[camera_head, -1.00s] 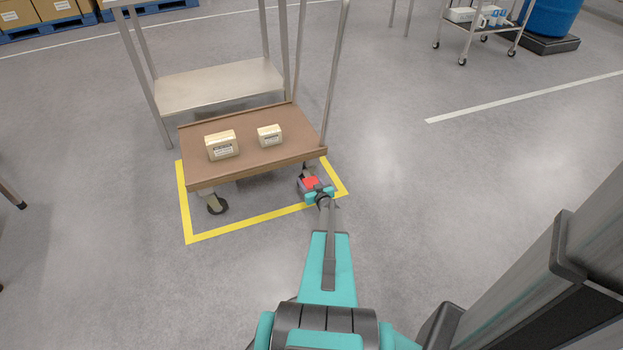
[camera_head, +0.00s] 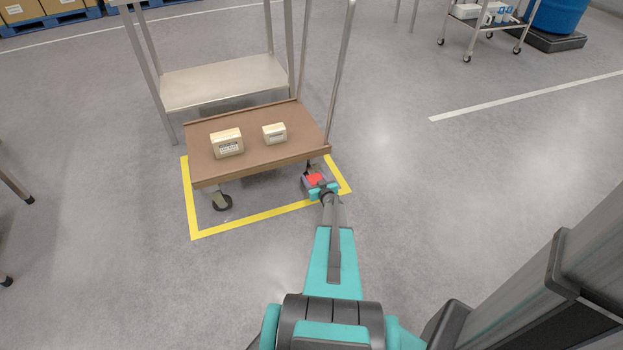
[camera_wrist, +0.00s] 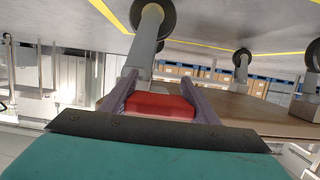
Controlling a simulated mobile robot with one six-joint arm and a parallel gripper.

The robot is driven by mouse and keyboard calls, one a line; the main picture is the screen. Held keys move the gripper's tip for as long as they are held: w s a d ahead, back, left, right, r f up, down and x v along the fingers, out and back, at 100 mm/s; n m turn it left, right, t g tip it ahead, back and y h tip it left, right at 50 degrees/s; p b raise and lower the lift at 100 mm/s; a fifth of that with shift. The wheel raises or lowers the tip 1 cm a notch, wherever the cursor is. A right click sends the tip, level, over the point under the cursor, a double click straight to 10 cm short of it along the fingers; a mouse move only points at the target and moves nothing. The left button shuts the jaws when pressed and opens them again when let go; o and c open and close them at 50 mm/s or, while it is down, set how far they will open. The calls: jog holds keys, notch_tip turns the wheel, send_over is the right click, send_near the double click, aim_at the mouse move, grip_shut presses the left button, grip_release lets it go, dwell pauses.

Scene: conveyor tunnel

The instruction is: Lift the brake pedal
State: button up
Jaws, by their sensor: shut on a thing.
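The red brake pedal (camera_head: 314,180) sits at the near right caster of the brown platform cart (camera_head: 255,158). My gripper (camera_head: 318,188) reaches down to it just below the cart's near right corner. In the wrist view, the red pedal (camera_wrist: 160,105) lies between the two fingers of my gripper (camera_wrist: 160,98), which are shut on it. That view is upside down, with the caster wheel (camera_wrist: 153,18) above the pedal. The gripper hides part of the pedal and caster in the head view.
Two small labelled boxes, one larger (camera_head: 227,143) and one smaller (camera_head: 274,134), lie on the cart. Yellow floor tape (camera_head: 250,219) runs around the cart. A metal table (camera_head: 223,83) stands behind it.

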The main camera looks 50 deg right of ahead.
jog(key=shift+r, duration=0.15)
jog(key=o, duration=1.5)
jog(key=shift+s, duration=0.1)
jog(key=shift+s, duration=0.1)
jog(key=p+v, duration=0.2)
jog(key=v, duration=1.1)
jog(key=shift+s+a, duration=0.2)
jog(key=shift+r, duration=0.1)
